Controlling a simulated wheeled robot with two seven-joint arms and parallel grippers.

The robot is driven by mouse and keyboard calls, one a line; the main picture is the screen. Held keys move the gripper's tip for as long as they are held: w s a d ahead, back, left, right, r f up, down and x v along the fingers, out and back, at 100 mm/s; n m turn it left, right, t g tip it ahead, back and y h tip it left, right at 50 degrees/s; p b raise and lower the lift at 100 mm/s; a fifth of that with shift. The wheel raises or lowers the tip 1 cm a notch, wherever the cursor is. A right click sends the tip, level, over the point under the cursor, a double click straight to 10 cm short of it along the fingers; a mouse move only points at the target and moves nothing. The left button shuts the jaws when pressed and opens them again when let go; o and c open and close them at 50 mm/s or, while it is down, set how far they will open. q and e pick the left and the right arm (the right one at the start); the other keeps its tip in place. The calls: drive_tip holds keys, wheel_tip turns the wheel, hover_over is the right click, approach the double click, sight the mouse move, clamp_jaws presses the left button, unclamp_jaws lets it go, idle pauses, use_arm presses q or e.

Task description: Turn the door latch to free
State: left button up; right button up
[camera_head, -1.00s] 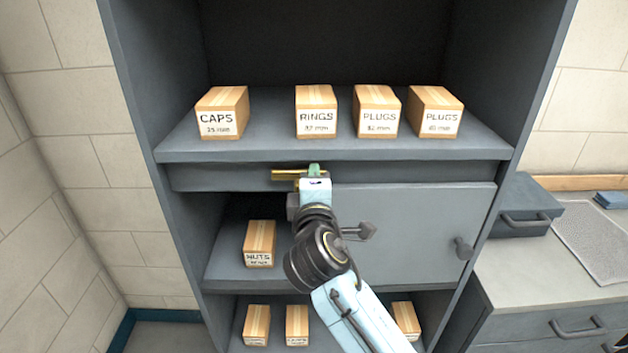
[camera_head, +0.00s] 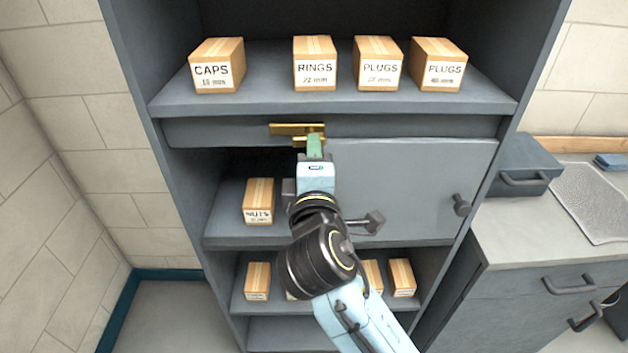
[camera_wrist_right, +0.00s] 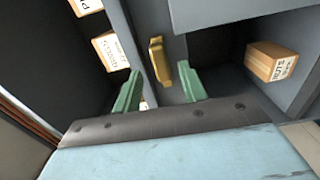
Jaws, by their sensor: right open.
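The brass door latch (camera_head: 290,129) sits on the grey rail above the cabinet door (camera_head: 415,185), near the door's upper left corner. It shows as a horizontal bar with a second small brass piece below it. My right gripper (camera_head: 314,146) has green fingertips just below the latch and partly covers its lower piece. In the right wrist view the jaws (camera_wrist_right: 158,88) are open, and the latch (camera_wrist_right: 157,62) shows ahead of the gap between the fingers. I cannot tell whether they touch it. The door looks closed. My left gripper is not in view.
Labelled boxes stand on the shelf above, such as the rings box (camera_head: 314,65). A nuts box (camera_head: 258,201) stands in the open compartment left of the door, with more boxes below. The door has a dark knob (camera_head: 461,204). A grey counter (camera_head: 520,235) lies at right.

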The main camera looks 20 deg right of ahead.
drive_tip(key=v, duration=0.5)
drive_tip(key=shift+s, duration=0.15)
